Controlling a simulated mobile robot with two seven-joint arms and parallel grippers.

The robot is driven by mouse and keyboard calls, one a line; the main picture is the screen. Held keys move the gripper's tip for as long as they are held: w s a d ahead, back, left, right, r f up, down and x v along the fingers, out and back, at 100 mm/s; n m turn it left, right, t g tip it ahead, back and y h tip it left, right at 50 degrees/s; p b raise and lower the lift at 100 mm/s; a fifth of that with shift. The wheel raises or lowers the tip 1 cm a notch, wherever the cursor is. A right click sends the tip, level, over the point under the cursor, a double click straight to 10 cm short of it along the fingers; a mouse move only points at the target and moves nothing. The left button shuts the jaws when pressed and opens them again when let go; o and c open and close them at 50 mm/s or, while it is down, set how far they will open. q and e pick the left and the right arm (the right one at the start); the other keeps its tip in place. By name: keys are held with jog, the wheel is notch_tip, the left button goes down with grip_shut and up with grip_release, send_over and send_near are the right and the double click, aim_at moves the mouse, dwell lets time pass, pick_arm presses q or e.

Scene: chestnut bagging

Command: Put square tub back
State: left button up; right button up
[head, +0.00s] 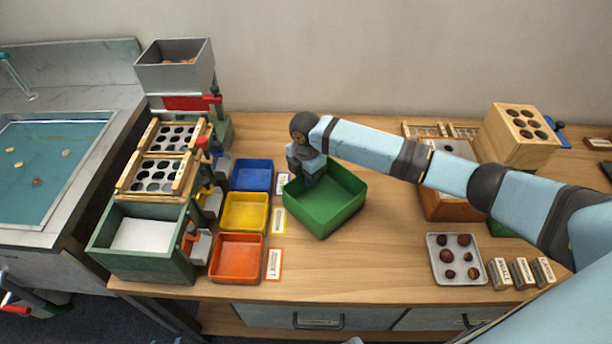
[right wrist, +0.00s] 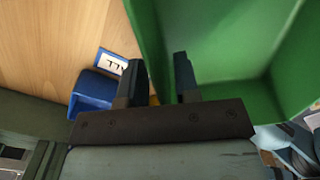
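The square green tub (head: 325,208) stands turned at an angle on the middle of the table, and its inside looks empty. My right gripper (head: 308,178) reaches down at its back left rim. In the right wrist view, one finger is outside the tub wall and one inside, with the green tub (right wrist: 225,45) filling the right side. The fingers (right wrist: 159,78) stand apart, and a bit of yellow shows between the outer finger and the wall. My left gripper is in neither view.
Blue (head: 252,175), yellow (head: 245,212) and orange (head: 236,258) bins stand left of the tub, with label cards beside them. A grey tray (head: 437,278) of chestnuts and a wooden holed block (head: 518,137) are to the right. Table is clear in front of the tub.

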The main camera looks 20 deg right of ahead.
notch_tip(320, 180, up, 10)
jog(key=shift+p, duration=0.6)
jog(key=shift+r, duration=0.65)
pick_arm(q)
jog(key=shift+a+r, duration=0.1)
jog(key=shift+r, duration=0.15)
pick_arm(e)
jog(key=shift+r, duration=0.1)
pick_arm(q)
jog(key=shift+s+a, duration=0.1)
